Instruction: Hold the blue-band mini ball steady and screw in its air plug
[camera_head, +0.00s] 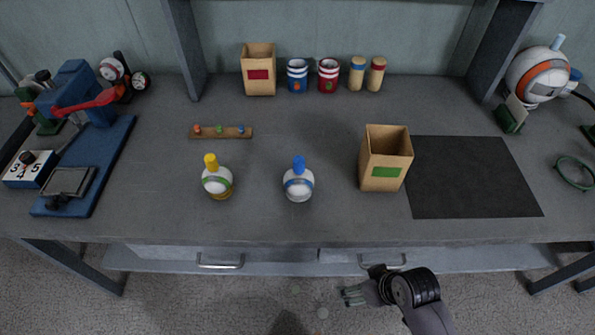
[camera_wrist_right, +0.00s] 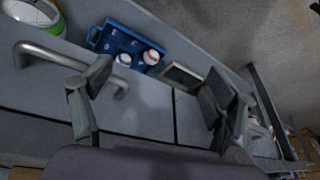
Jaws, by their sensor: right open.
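The blue-band mini ball (camera_head: 298,188) stands upright on the middle of the bench near its front. A blue plug-like piece (camera_head: 299,163) sits on its top; I cannot tell how far it is screwed in. A second mini ball with a green band (camera_head: 217,183) and a yellow top piece stands to its left. My right gripper (camera_head: 352,295) is open and empty, below and in front of the bench edge, well apart from the balls. Its two spread fingers show in the right wrist view (camera_wrist_right: 155,98) before a drawer front. My left gripper is not in view.
A box with a green label (camera_head: 382,174) stands right of the blue-band ball, beside a dark mat (camera_head: 472,180). A small wooden rack with coloured pegs (camera_head: 220,132) lies behind. A blue press (camera_head: 85,150) stands left. A drawer handle (camera_wrist_right: 70,62) is near my right gripper.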

